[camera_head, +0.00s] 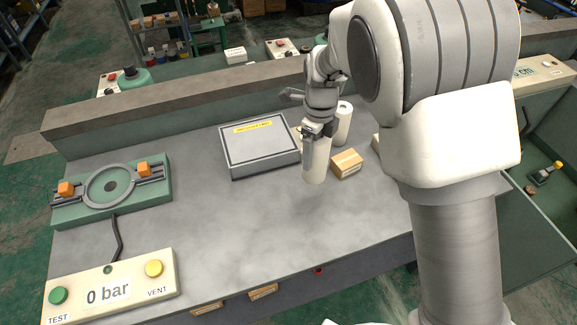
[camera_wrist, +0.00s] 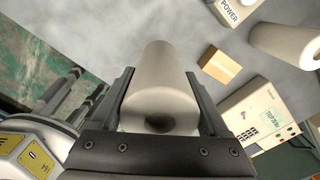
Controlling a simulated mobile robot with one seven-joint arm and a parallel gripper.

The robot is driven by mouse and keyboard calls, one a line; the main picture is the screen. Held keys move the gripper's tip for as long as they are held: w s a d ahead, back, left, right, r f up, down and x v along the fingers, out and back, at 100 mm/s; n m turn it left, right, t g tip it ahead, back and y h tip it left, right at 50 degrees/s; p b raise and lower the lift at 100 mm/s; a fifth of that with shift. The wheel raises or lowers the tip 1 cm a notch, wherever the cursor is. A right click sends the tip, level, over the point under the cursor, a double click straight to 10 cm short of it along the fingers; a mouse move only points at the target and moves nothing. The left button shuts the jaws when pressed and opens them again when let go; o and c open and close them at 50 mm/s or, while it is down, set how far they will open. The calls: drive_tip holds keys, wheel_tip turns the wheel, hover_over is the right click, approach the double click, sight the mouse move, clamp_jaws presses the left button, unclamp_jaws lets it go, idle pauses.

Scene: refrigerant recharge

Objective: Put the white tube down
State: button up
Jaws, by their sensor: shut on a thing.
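A white tube (camera_head: 316,160) is upright in my gripper (camera_head: 318,130) above the grey workbench (camera_head: 240,215). In the wrist view the tube (camera_wrist: 160,80) sits between the two fingers of my gripper (camera_wrist: 160,92), which is shut on it. I cannot tell whether the tube's lower end touches the bench. A second white tube (camera_head: 342,122) stands behind it to the right, and a white cylinder also shows at the right of the wrist view (camera_wrist: 285,45).
A grey box with a yellow label (camera_head: 262,158) lies left of the held tube. A small cardboard box (camera_head: 346,163) is close on its right. A green fixture with orange clamps (camera_head: 110,190) and a "0 bar" panel (camera_head: 125,275) are at the left. The bench's front middle is clear.

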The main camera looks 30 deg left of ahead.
drive_tip(key=shift+w, duration=0.55)
drive_tip(key=shift+s+d+f+p, duration=0.3)
drive_tip(key=shift+s+d+f, duration=0.1)
drive_tip(key=shift+d+f, duration=1.5)
drive_tip(key=shift+s+d+f+p, duration=0.3)
drive_tip(key=shift+s+d+f, duration=0.1)
drive_tip(key=shift+d+f, duration=1.45)
drive_tip(key=shift+s+d+f+p, duration=0.3)
drive_tip(key=shift+s+d+f, duration=0.1)
drive_tip(key=shift+d+f, duration=1.45)
drive_tip(key=shift+d+r, duration=0.1)
drive_tip(key=o, duration=1.4)
wheel_tip(320, 180, up, 12)
drive_tip(key=shift+r, duration=0.1)
